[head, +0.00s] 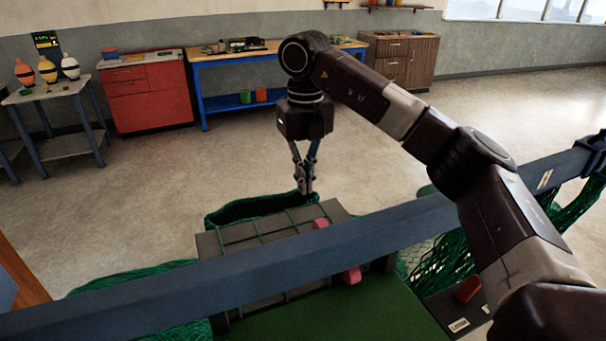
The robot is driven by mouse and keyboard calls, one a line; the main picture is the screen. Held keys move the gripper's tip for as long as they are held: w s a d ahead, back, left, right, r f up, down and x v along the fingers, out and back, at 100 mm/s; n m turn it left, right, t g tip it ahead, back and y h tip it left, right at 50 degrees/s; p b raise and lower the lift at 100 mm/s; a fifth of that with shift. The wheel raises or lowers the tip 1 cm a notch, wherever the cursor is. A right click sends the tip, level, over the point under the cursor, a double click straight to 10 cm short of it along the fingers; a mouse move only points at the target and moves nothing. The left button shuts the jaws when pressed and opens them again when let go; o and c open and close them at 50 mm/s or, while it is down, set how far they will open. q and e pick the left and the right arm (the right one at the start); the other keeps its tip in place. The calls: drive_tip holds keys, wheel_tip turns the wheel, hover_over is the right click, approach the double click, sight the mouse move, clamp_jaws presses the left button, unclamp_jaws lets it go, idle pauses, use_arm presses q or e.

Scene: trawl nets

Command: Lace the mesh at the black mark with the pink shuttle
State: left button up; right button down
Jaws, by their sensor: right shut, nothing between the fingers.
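My right gripper (305,190) points down just above the far edge of a grey panel with green mesh lines (250,236). Its fingers are shut and hold nothing. A pink piece (321,223) lies at the right of the panel, just beyond the blue-grey beam. Another pink piece (352,275) shows on the near side of the beam. The beam hides what is between them, so I cannot tell whether they are one pink shuttle. I cannot make out the black mark. My left gripper is not in view.
The blue-grey beam (200,282) crosses in front of the panel. Green netting (442,262) hangs at the right. A red item (467,289) sits on a dark surface at lower right. A red cabinet (150,95) and blue bench (203,88) stand far back, with open floor between.

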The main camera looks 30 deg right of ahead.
sight(312, 225)
wheel_tip(312, 225, down, 2)
drive_tip(key=shift+w+d+f, duration=0.1)
drive_tip(key=shift+d+f, duration=0.05)
drive_tip(key=shift+f, duration=0.05)
drive_tip(key=f, duration=0.1)
drive_tip(key=f+p, duration=0.1)
drive_tip(key=f, duration=0.2)
drive_tip(key=shift+w+d+f+p, duration=0.1)
drive_tip(key=shift+w+d+p, duration=0.1)
drive_tip(key=shift+w+p, duration=0.15)
drive_tip(key=s+p, duration=0.1)
drive_tip(key=s, duration=0.2)
drive_tip(key=shift+a, duration=0.15)
drive_tip(key=shift+s, duration=0.4)
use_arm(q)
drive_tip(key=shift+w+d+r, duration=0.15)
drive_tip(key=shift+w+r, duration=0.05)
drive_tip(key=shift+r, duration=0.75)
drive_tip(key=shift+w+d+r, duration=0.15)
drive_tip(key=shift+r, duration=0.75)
use_arm(e)
drive_tip(key=shift+s, duration=0.2)
